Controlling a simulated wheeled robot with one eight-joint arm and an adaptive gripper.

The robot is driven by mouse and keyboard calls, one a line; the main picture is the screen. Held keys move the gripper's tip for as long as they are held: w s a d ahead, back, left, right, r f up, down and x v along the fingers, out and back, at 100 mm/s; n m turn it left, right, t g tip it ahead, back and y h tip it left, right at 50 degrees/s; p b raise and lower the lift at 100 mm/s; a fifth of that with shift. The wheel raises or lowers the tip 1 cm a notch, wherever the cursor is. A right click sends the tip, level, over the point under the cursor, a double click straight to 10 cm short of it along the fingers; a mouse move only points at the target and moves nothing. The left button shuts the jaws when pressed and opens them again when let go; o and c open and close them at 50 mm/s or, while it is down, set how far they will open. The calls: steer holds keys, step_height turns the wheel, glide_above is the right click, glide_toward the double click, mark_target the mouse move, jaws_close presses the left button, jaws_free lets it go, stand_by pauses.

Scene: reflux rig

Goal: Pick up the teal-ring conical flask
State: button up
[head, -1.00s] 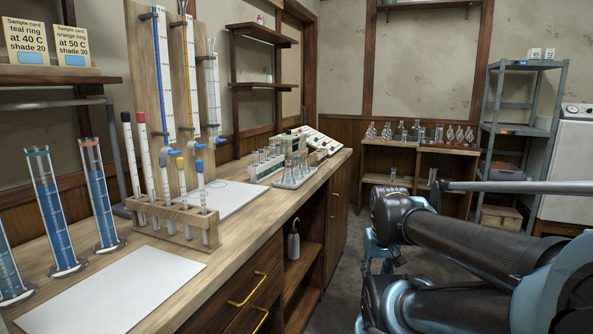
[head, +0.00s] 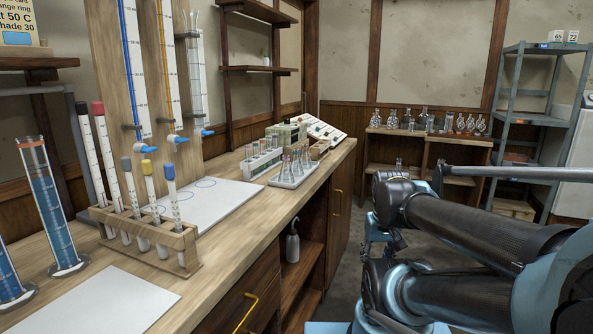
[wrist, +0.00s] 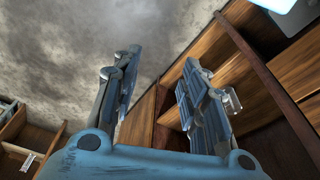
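Several small clear conical flasks (head: 300,157) stand together on a pale tray (head: 292,178) on the wooden bench, in the middle of the head view. They are too small for me to make out ring colours, so I cannot tell which has a teal ring. In the wrist view my gripper (wrist: 162,78) is open and empty, its two fingers well apart. It is away from the bench top, with wooden furniture and a grey mottled surface behind it. No flask on the tray shows in the wrist view.
A wooden tube rack (head: 150,240) and a white board (head: 200,208) are on the near bench, with a blue-filled cylinder (head: 50,210) at left. Burettes stand against the wall. A low shelf (head: 425,136) with glassware and a metal rack (head: 520,120) are beyond open floor.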

steer(key=m+t+y, duration=0.1)
steer(key=m+y, duration=1.7)
steer(key=m, duration=0.2)
glide_toward(296, 155)
steer(key=a, duration=0.1)
steer(key=w+a+r, duration=0.1)
steer(key=a, duration=0.1)
steer(key=w+a, duration=0.1)
steer(key=shift+w+a+r, duration=0.15)
steer(key=shift+a, duration=0.1)
steer(key=shift+w+a+r, duration=0.15)
steer(key=shift+w+a, duration=0.05)
steer(key=shift+a, duration=1.15)
steer(key=shift+w+a+r, duration=0.1)
steer(key=shift+w+a, duration=0.1)
steer(key=shift+a, duration=1.1)
jaws_close()
